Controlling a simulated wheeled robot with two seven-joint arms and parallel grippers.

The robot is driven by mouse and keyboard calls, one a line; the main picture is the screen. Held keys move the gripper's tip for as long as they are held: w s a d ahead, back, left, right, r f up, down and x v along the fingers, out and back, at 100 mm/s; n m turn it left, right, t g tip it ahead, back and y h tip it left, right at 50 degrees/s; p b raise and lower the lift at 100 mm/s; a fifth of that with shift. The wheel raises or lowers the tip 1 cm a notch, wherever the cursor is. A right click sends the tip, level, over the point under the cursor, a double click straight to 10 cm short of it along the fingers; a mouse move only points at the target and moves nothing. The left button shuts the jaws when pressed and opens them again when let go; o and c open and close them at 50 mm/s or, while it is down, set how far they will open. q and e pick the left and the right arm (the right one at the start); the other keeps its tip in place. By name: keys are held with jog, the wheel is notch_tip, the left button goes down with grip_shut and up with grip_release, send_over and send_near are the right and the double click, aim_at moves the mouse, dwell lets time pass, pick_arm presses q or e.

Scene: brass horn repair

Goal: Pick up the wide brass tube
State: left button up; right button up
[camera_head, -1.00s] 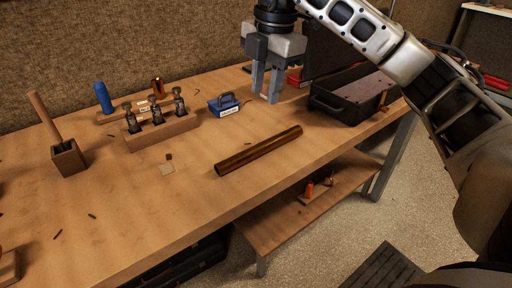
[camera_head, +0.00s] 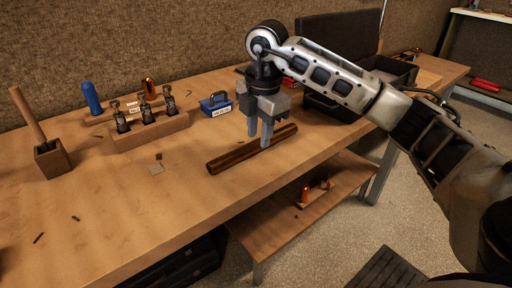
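The wide brass tube (camera_head: 232,160) lies on its side on the workbench, near its front edge, slanting from lower left to upper right. My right gripper (camera_head: 259,142) points down at the middle of the tube. Its two fingers are apart with a gap between them. One fingertip overlaps the tube in the picture; I cannot tell whether it touches. The gripper hides a part of the tube. My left gripper is not in view.
Behind the tube are a blue box with a handle (camera_head: 216,105) and a wooden block with several valves (camera_head: 150,132). A wooden holder (camera_head: 52,160) stands at left. A black bin (camera_head: 321,108) is partly behind my arm. The front left of the bench is mostly clear.

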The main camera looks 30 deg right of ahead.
notch_tip(320, 180, down, 2)
jog(key=shift+w+f, duration=0.1)
grip_shut()
